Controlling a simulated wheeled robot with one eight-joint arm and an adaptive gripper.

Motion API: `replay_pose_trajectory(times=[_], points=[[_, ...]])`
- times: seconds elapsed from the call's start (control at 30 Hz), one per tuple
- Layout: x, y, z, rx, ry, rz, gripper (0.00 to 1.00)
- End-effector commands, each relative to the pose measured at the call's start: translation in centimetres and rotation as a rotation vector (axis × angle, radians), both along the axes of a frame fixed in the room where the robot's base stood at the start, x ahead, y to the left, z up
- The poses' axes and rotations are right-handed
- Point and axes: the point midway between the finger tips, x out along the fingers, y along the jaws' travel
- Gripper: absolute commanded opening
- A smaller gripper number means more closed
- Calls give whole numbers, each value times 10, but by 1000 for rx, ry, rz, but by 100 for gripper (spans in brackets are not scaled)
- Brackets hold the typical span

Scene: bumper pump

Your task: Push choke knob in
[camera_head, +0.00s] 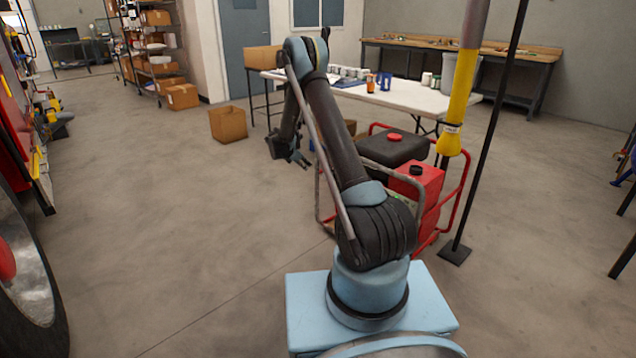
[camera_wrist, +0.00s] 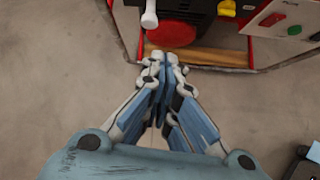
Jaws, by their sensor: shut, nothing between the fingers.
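There I see a yellow knob (camera_wrist: 227,8), a white rounded handle (camera_wrist: 149,18) and a red disc (camera_wrist: 172,33). No label shows which part is the choke knob; the yellow one may be it. My gripper (camera_wrist: 165,58) is shut and empty, pointing at the pump. In the head view my gripper (camera_head: 304,162) is left of the pump.
A panel with a red and a green control (camera_wrist: 293,30) is at upper right in the wrist view. A yellow-ended hose (camera_head: 458,100) and black pole (camera_head: 488,130) rise at right.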

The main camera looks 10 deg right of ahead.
Motion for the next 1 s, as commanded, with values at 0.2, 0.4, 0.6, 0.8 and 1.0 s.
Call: replay_pose_trajectory(times=[0.2,0.4,0.6,0.8,1.0], points=[[16,12,-47,-76,39,86,0],[19,15,-62,-102,53,115,0],[19,15,-63,-103,54,116,0],[20,13,-64,-103,54,115,0],[29,2,-78,-103,54,114,0]])
